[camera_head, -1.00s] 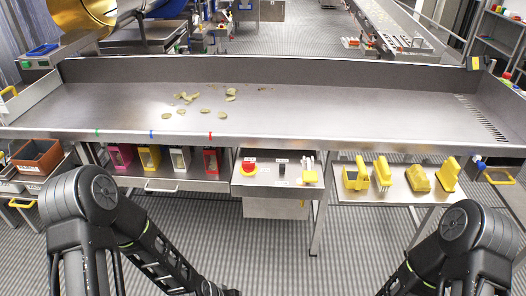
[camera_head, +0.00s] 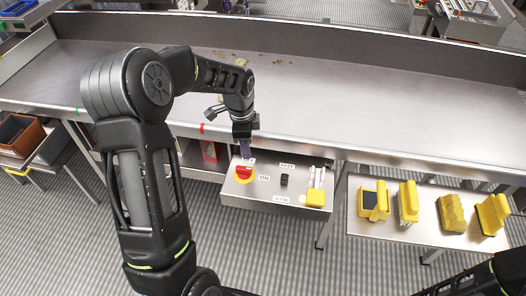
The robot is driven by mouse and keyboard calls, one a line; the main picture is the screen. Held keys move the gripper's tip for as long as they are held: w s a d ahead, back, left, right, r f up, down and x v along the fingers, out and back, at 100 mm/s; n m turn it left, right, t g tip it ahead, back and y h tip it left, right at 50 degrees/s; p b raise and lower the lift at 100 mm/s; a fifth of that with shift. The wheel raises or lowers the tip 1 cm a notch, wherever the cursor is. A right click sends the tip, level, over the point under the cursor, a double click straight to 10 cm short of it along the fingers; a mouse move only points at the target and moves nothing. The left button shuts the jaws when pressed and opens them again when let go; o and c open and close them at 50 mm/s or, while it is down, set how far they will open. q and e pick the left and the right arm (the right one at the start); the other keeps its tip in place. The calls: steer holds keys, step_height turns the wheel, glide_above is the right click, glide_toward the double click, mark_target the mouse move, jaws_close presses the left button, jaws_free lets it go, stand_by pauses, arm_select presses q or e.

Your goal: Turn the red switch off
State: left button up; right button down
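The red switch (camera_head: 243,173) is a rotary knob on a yellow round base, at the left of the metal control box (camera_head: 273,186) under the table edge. A label reading "ON" is visible to its right. My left gripper (camera_head: 246,152) points down just above the red switch, close to its top; whether it touches cannot be told. The fingers look narrow and near each other, but their opening is not clear. My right gripper is out of the picture; only part of my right arm shows at the bottom right.
A black knob (camera_head: 284,180) and a yellow-based switch (camera_head: 315,197) sit on the same box. The metal table (camera_head: 350,110) is mostly clear, with a few chips at the back.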

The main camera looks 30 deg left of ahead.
mark_target(244, 167)
arm_select(q)
steer(key=s+m+g, duration=0.1)
steer(key=s+m, duration=0.1)
steer(key=shift+s+r, duration=0.15)
steer(key=shift+s, duration=0.15)
steer(key=shift+w, duration=0.2)
steer(key=shift+s, duration=0.1)
steer(key=shift+f, duration=0.4)
step_height(244, 167, down, 7)
steer(key=shift+f+p, duration=0.1)
steer(key=shift+p, duration=0.75)
